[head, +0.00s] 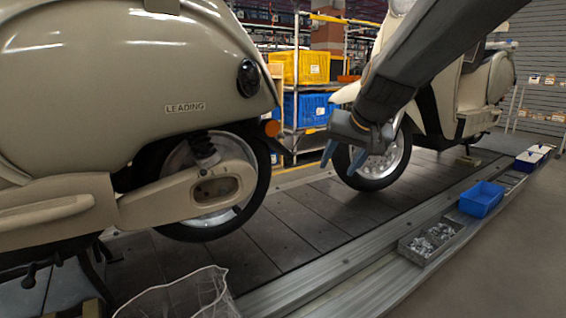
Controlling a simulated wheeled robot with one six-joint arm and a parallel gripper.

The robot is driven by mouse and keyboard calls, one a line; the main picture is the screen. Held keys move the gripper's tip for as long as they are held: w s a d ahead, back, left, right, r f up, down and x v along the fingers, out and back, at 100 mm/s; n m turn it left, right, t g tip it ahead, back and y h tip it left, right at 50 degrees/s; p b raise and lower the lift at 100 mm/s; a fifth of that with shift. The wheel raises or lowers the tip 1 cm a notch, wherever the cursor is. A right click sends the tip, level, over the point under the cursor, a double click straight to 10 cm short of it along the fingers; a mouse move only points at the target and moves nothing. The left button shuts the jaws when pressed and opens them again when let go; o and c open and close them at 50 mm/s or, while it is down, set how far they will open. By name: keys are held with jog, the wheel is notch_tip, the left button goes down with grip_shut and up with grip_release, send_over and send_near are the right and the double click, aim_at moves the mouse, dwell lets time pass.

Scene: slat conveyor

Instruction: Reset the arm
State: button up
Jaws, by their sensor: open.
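My gripper (343,158) hangs in the middle of the head view, at the end of my arm, which comes in from the upper right. Its two bluish fingers point down and are apart, with nothing between them. It shows in front of the front wheel (385,160) of the far scooter (480,85). I cannot tell how far the fingers are from that wheel. The arm hides part of the far scooter's front.
A near beige scooter (120,90) fills the left of the slat conveyor (300,225). A wire basket (185,295) stands at the front. A grey tray (430,243) of metal parts and a blue bin (481,199) line the right rail. Yellow (305,67) and blue crates (308,110) sit behind.

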jog(key=s+d+f+n+g+h, duration=0.1)
jog(key=s+d+f+g, duration=0.15)
jog(key=s+f, duration=0.8)
jog(key=s+d+f+n+g+h, duration=0.1)
jog(key=s+d+f+g, duration=0.15)
jog(key=s+f, duration=0.8)
jog(key=s+a+r+n+g+y, duration=0.1)
jog(key=s+a+r+n, duration=0.25)
jog(key=s+a, duration=0.55)
jog(key=s+a+r+n+g+y, duration=0.15)
jog(key=s+a+r, duration=0.35)
jog(key=a, duration=0.6)
jog(key=d+r+m+h+p, duration=0.1)
jog(key=d+r+m+p, duration=0.1)
jog(key=d+r+p, duration=0.8)
jog(key=s+d+r+m+h+p, duration=0.1)
jog(key=d+r+m+p, duration=0.2)
jog(key=d+r+p, duration=0.7)
notch_tip(320, 180, up, 5)
jog(key=p, duration=1.4)
jog(key=shift+d+f, duration=0.2)
jog(key=shift+d, duration=0.05)
